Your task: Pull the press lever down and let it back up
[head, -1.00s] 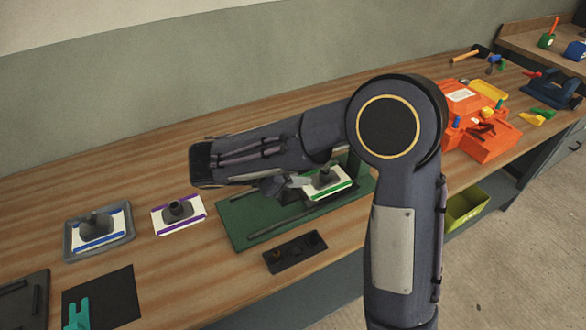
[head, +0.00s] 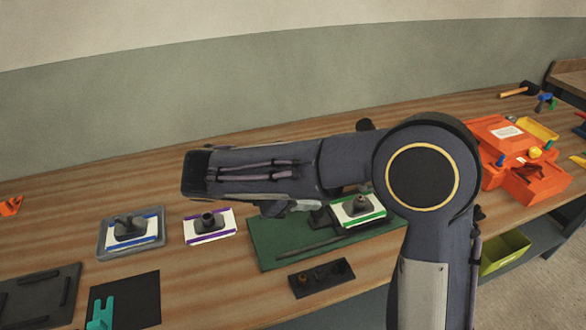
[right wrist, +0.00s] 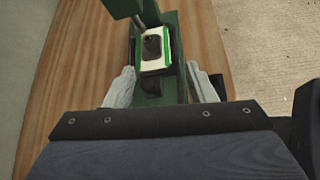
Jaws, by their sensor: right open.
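The green press base (head: 265,232) lies on the bench, partly hidden by my right arm. On it sits a white plate with green edges and a dark mould piece (head: 362,205); this plate also shows in the right wrist view (right wrist: 153,47). A dark round knob (head: 365,125) peeks above my arm; I cannot tell whether it belongs to the lever. Green press parts (right wrist: 120,7) show at the wrist view's top edge.
A blue-edged plate in a grey tray (head: 105,250) and a purple-edged plate (head: 210,239) stand left of the press. Bench behind the plates is clear.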

